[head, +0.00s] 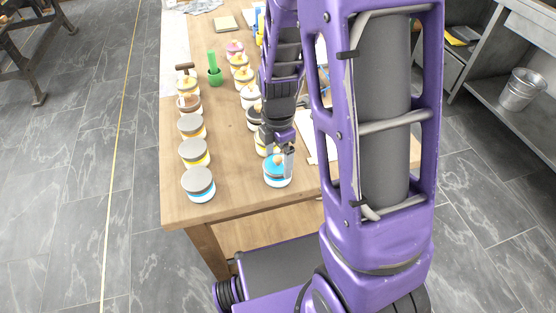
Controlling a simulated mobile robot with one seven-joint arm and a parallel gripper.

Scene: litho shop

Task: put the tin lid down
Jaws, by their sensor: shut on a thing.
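My gripper (278,162) points down near the front right of the wooden table. It is shut on the small tan knob of a blue tin lid (271,170). The lid is right at the top of a white tin (277,184) by the table's front edge; I cannot tell whether it rests on it or is held just above. In the left row, the front tins show flat grey tops, among them a tin with a blue band (198,184) and one with a yellow band (194,153). My arm hides part of the right row.
Several knobbed tins, including a yellow one (243,76) and a pink one (234,48), stand farther back. Bare wood (228,140) lies between the front tins. A metal bucket (522,88) is on a shelf at right.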

